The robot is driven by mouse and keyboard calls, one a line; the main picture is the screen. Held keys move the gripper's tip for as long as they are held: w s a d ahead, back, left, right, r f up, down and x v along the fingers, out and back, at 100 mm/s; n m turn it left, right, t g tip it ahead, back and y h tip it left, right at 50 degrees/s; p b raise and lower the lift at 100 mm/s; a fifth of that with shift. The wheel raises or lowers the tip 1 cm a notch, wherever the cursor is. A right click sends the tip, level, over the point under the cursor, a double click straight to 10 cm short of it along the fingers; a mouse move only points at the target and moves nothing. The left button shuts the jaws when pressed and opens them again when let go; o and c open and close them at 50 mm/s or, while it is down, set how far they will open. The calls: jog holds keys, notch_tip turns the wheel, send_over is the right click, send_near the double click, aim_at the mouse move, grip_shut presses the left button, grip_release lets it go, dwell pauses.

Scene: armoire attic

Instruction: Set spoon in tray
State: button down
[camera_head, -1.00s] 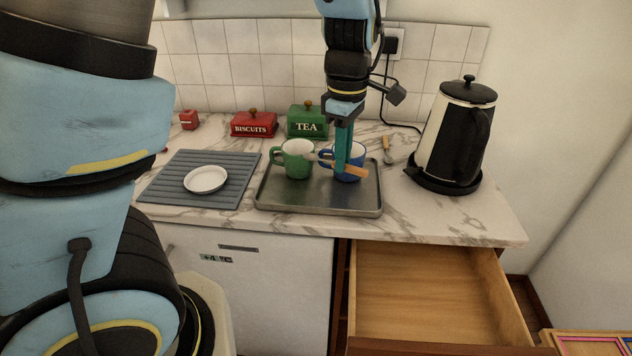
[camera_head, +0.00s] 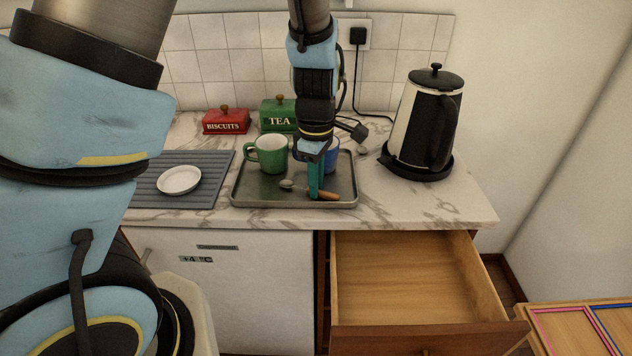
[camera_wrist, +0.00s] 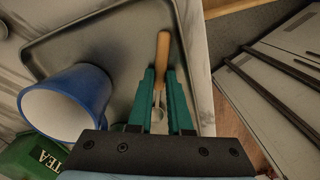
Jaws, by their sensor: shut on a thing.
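The spoon has a wooden handle (camera_head: 328,195) and a metal bowl (camera_head: 287,184). My gripper (camera_head: 314,194) points down and is shut on the spoon around its middle. The spoon lies roughly level, low over the front part of the grey metal tray (camera_head: 255,192). I cannot tell whether it touches the tray floor. In the wrist view the spoon (camera_wrist: 163,62) sits between the two teal fingers, its handle pointing away toward the tray's edge. A green mug (camera_head: 270,154) and a blue mug (camera_head: 332,155) stand in the tray; my arm partly hides the blue one.
A kettle (camera_head: 424,125) stands right of the tray. A white plate (camera_head: 179,180) on a grey mat (camera_head: 205,190) is at left. Red (camera_head: 226,121) and green (camera_head: 278,114) tins stand behind. An open, empty drawer (camera_head: 400,280) is below the counter.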

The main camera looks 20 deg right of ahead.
jog(key=c, duration=0.8)
grip_release()
jog(key=shift+c, duration=0.2)
notch_tip(320, 180, up, 12)
jog(key=w+a+f+m, duration=0.1)
jog(key=a+m, duration=0.4)
jog(key=a, duration=0.9)
jog(key=w+a+f+m+t, duration=0.1)
jog(key=w+a+f+m, duration=0.1)
jog(key=a, duration=1.3)
jog(key=shift+w+f+m+t+b, duration=0.3)
jog(key=shift+w+m, duration=0.2)
jog(key=shift+m, duration=0.9)
